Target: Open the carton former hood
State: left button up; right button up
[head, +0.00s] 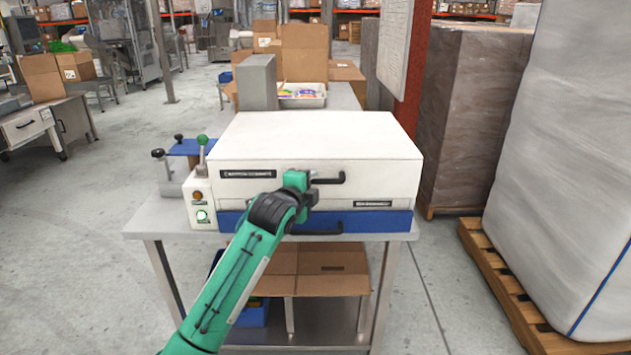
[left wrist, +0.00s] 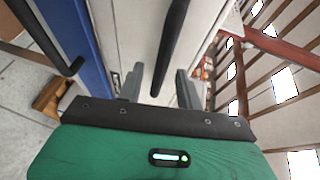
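The carton former (head: 250,190) stands on a metal table, and its white hood (head: 310,140) is down. A black bar handle (head: 330,181) sits on the hood's front face, and a second dark handle (head: 318,231) is on the blue section below. My left gripper (head: 308,187) is at the left end of the upper handle. In the left wrist view, its two grey fingers (left wrist: 158,88) are apart, with the upper handle (left wrist: 171,40) running between them and a gap on each side. The blue section's handle (left wrist: 45,35) shows at left. My right gripper is not in view.
A green-knobbed lever (head: 202,142) and lit buttons (head: 201,215) are at the machine's left end. Cardboard (head: 320,260) lies on the shelf below. Wrapped pallets (head: 560,150) stand at right.

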pick_arm(q)
jog(key=shift+x, duration=1.45)
jog(key=shift+c, duration=0.5)
grip_shut()
